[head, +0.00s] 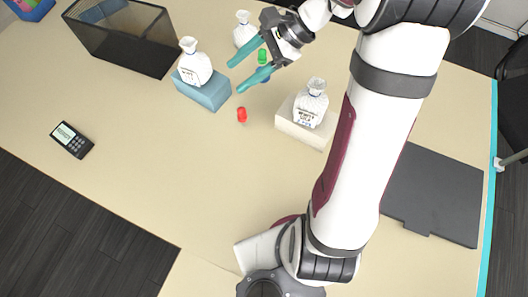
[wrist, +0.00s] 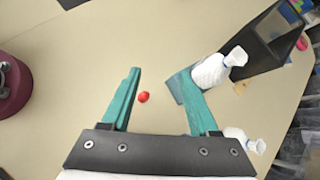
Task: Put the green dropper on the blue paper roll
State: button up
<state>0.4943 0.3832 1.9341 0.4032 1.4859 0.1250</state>
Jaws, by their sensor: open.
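A small green item (head: 262,56), which looks like the green dropper, shows between the bases of my gripper's fingers in the head view. It does not show in the wrist view. My gripper (head: 236,77) is open, with its two teal fingers apart and nothing held between the tips; it also shows in the wrist view (wrist: 160,73). A little dark blue shows beside the lower finger in the head view. It is mostly hidden, and I cannot tell whether it is the blue paper roll.
A red item (head: 241,115) stands near the fingertips. A white bottle (head: 195,66) stands on a blue block (head: 214,97), another (head: 311,103) on a cream block (head: 291,124). A third bottle (head: 243,31) stands behind. A black bin (head: 125,45) is at left. The table's left front is mostly clear.

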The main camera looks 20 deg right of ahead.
jog(key=s+a+n+g+h, duration=0.1)
jog(key=s+n, duration=0.4)
jog(key=s, duration=0.6)
jog(key=s+a+r+n+g+h, duration=0.1)
jog(key=s+a+n+h, duration=0.2)
jog(key=s, duration=0.9)
jog(key=n+h, duration=0.3)
jog(key=shift+a+n, duration=0.3)
jog(key=shift+a, duration=0.05)
